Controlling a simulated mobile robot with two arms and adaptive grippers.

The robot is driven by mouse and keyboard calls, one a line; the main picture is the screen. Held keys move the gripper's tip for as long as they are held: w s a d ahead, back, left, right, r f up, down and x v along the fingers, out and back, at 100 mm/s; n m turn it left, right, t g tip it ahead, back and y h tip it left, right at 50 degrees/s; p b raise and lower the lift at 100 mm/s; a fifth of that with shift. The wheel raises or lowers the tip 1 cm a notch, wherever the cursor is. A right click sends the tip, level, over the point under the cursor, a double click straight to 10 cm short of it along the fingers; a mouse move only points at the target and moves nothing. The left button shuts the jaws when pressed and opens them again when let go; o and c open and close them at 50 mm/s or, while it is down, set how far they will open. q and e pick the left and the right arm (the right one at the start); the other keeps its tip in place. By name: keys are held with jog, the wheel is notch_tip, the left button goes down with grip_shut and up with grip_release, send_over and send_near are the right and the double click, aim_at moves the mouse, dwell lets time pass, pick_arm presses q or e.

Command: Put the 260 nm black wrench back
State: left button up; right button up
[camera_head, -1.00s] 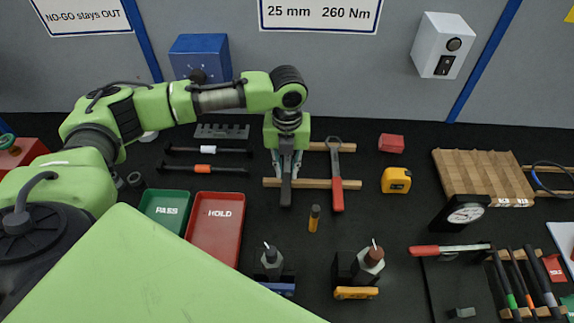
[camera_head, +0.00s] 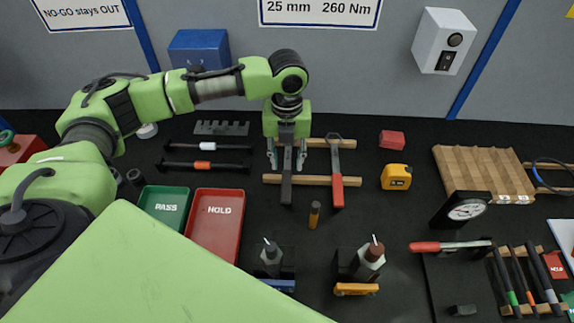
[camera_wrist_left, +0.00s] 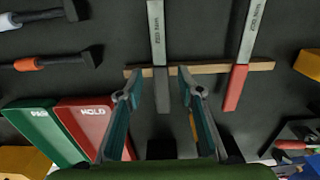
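The black-handled wrench (camera_head: 287,188) lies on the wooden rack strips (camera_head: 258,181), its handle end pointing toward me. My left gripper (camera_head: 287,165) hangs over it with fingers spread, one on each side of the wrench and apart from it. The left wrist view shows the black wrench (camera_wrist_left: 161,92) between the open fingers (camera_wrist_left: 159,82). Its upper end is hidden by the gripper in the head view. A red-handled wrench (camera_head: 337,190) lies parallel to its right on the same strips. My right gripper is not in view.
Green PASS tray (camera_head: 154,216) and red HOLD tray (camera_head: 238,240) lie left of the wrenches. A yellow tape measure (camera_head: 396,177) and red box (camera_head: 391,141) lie to the right. A small orange-black item (camera_head: 314,214) lies in front.

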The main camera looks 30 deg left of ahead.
aim_at(287, 171)
pick_arm(q)
notch_tip(287, 171, up, 10)
jog(key=b, duration=0.1)
jog(key=shift+f, duration=0.15)
dwell(0.5)
